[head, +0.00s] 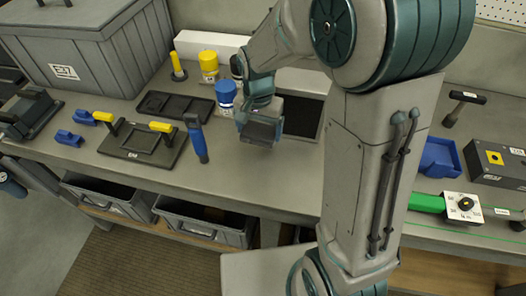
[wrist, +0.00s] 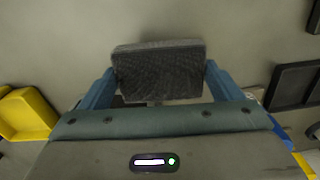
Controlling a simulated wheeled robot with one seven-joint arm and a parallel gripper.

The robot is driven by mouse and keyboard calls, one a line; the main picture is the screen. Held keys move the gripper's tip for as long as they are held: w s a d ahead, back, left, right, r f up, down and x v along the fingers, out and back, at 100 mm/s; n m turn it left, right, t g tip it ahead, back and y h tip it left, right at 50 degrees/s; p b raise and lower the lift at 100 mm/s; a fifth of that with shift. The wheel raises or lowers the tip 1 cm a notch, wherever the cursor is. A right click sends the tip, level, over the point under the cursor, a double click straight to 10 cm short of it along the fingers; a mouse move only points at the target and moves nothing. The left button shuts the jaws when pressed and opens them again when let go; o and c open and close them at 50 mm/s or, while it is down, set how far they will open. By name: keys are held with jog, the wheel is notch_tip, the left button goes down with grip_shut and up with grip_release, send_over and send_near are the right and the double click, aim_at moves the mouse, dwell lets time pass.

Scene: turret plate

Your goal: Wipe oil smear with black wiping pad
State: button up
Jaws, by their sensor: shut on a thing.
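My gripper (head: 255,108) is over the middle of the workbench in the head view, shut on the black wiping pad (head: 263,127). In the wrist view the pad (wrist: 160,70) sits between the two blue fingers of my gripper (wrist: 158,85), with its dark textured face showing. The pad is above the grey bench top (head: 260,180); whether it touches the surface I cannot tell. I cannot make out an oil smear in either view. The arm hides part of the bench.
A blue-capped bottle (head: 226,97) and a yellow-capped bottle (head: 209,67) stand left of my gripper. A dark framed tray (head: 306,115) lies just right. A blue-handled tool (head: 196,138) is at left. The front bench strip is clear.

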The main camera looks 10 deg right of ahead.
jog(key=shift+s+r+p, duration=0.1)
jog(key=shift+r+p, duration=0.8)
jog(key=shift+r, duration=0.8)
jog(key=shift+f, duration=0.1)
